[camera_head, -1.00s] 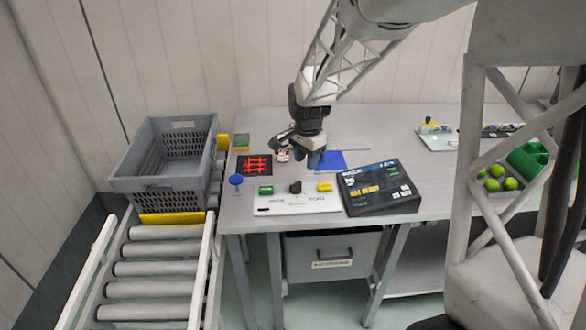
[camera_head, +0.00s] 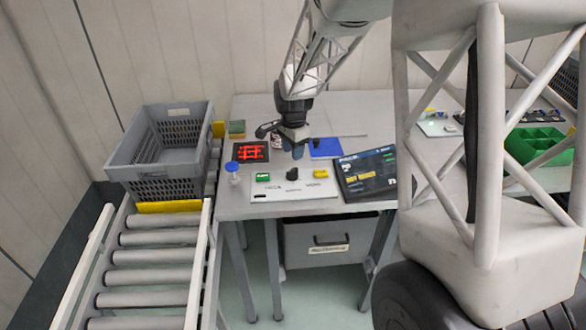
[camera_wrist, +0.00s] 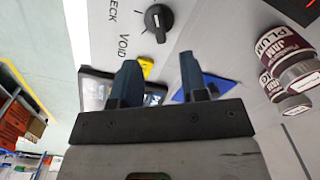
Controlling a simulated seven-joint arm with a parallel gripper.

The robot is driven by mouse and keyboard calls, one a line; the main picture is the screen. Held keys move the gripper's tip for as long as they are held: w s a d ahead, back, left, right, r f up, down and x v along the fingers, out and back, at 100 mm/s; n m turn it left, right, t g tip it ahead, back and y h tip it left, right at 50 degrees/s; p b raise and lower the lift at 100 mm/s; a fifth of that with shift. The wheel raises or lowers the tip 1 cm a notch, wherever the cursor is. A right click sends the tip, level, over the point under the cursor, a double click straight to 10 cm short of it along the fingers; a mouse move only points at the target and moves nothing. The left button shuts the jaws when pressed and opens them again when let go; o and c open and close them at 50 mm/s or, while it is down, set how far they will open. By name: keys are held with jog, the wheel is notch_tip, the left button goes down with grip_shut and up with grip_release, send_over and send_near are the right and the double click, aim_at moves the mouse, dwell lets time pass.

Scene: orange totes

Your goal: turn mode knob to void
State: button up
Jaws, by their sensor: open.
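The black mode knob (camera_head: 292,174) sits on a white panel (camera_head: 268,192) near the table's front edge, between a green button (camera_head: 262,177) and a yellow button (camera_head: 320,174). In the wrist view the knob (camera_wrist: 158,18) shows at the top, with a white pointer mark and the printed words CHECK and VOID beside it. The pointer's exact setting is hard to read. My gripper (camera_head: 294,151) is above the table just behind the panel, apart from the knob. In the wrist view its two dark blue fingers (camera_wrist: 160,80) are apart with nothing between them.
A dark display (camera_head: 366,174) stands right of the panel. A blue-topped post (camera_head: 232,168) stands to its left. A black mat with red marks (camera_head: 250,151) and a blue sheet (camera_head: 325,148) lie behind. Plum jam jars (camera_wrist: 288,68) stand close by my gripper. A grey crate (camera_head: 150,185) is at left.

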aim_at(293, 169)
jog(key=shift+f, duration=3.75)
grip_shut()
